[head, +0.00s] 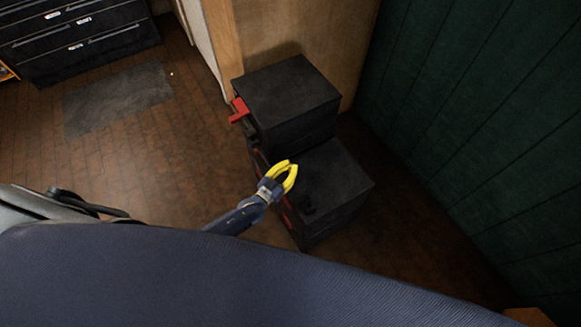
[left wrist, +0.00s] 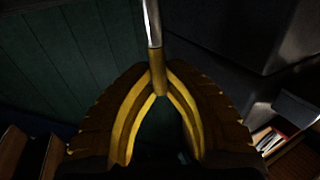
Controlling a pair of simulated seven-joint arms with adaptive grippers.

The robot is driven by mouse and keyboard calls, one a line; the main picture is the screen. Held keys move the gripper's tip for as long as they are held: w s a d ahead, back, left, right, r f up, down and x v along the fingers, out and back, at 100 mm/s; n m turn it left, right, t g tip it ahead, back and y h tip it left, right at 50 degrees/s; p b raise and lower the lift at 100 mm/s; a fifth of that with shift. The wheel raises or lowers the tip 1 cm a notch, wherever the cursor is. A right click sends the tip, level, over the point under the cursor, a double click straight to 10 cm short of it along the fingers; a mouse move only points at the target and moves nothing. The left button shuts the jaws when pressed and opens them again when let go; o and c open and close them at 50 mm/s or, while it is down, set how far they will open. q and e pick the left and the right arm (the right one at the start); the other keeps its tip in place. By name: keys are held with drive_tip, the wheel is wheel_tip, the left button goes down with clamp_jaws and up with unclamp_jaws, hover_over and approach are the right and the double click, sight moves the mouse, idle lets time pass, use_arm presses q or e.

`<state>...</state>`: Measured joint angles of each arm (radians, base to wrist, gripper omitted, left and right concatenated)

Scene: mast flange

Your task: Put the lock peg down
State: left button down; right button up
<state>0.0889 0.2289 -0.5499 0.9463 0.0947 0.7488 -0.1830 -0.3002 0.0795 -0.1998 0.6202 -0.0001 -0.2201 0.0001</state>
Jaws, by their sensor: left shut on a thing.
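My left gripper (head: 291,168) has yellow fingers and is above the edge of the lower black box in the head view. In the left wrist view its fingertips (left wrist: 158,82) come together on the end of a thin rod, the lock peg (left wrist: 152,25). The peg is silvery and points away from the fingers to the top edge of the picture. Its held end looks brass-coloured, perhaps tinted by the fingers. I cannot make out the peg in the head view. My right gripper is not in view.
The lower black box (head: 340,180) stands in front of a taller black box (head: 290,90). A red part (head: 239,110) juts from the taller one's left side. A small dark fitting (head: 308,208) is on the lower box. A green wall (head: 480,120) rises at right; open floor (head: 150,150) lies left.

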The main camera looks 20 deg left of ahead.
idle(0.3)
use_arm(q)
drive_tip(key=c, duration=1.5)
unclamp_jaws()
drive_tip(key=shift+f, duration=0.15)
drive_tip(key=v, duration=1.2)
drive_tip(key=s+a+f+g+y, duration=0.2)
drive_tip(key=s+f+g, duration=0.2)
drive_tip(key=s+f, duration=0.6)
drive_tip(key=s+a+f+g+y, duration=0.2)
drive_tip(key=s+f+g, duration=0.35)
drive_tip(key=f, duration=0.75)
drive_tip(key=s+f+g, duration=0.2)
drive_tip(key=s+f, duration=0.1)
drive_tip(key=s, duration=0.5)
drive_tip(key=s+a+f+g+y, duration=0.1)
drive_tip(key=s+f+g, duration=0.1)
drive_tip(key=s, duration=0.7)
drive_tip(key=s+f+g+y, duration=0.1)
drive_tip(key=s+f+g, duration=0.1)
drive_tip(key=s+f, duration=0.3)
drive_tip(key=shift+s+a, duration=0.2)
drive_tip(key=shift+s, duration=1.55)
